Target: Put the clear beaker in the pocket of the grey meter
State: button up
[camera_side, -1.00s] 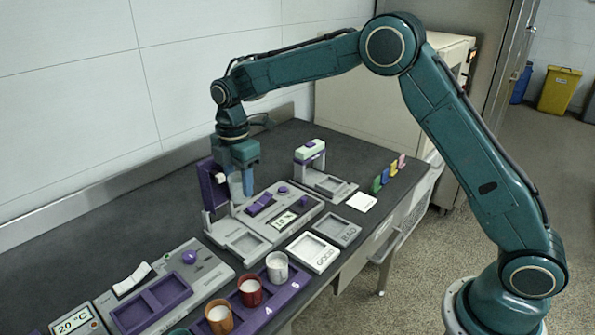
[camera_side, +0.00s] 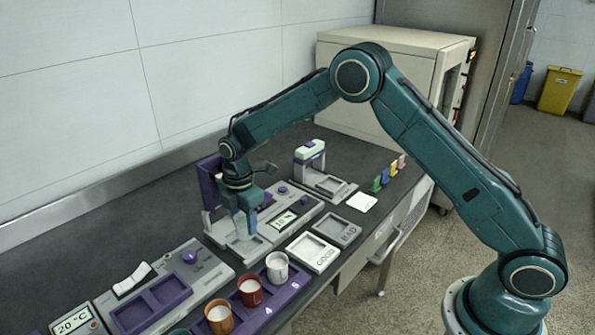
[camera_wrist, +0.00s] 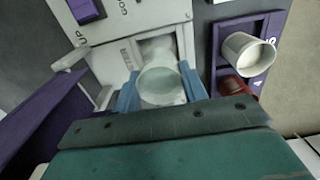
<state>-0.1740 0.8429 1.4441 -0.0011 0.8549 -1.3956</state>
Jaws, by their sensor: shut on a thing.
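The clear beaker (camera_wrist: 160,86) is between the two blue fingers of my gripper (camera_wrist: 160,92) in the wrist view, and the gripper is shut on it. In the side view my gripper (camera_side: 245,224) points down low over the front left of the grey meter (camera_side: 264,236), and the beaker is not clearly visible there. The meter has a display and a purple upright (camera_side: 209,184). Its square pocket (camera_wrist: 157,45) shows just beyond the beaker in the wrist view. I cannot tell whether the beaker's base touches the pocket floor.
A purple rack with white (camera_side: 277,267), red (camera_side: 250,291) and orange (camera_side: 219,316) cups stands in front. The GOOD tray (camera_side: 313,252) and BAD tray (camera_side: 338,230) lie right of the meter. Another grey device (camera_side: 188,257) stands at left. Bare dark bench lies behind.

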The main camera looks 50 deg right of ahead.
aim_at(245, 231)
jog(key=shift+f, duration=1.9)
jog(key=shift+f, duration=0.1)
jog(key=o, duration=1)
notch_tip(245, 231, up, 12)
jog(key=shift+r, duration=0.15)
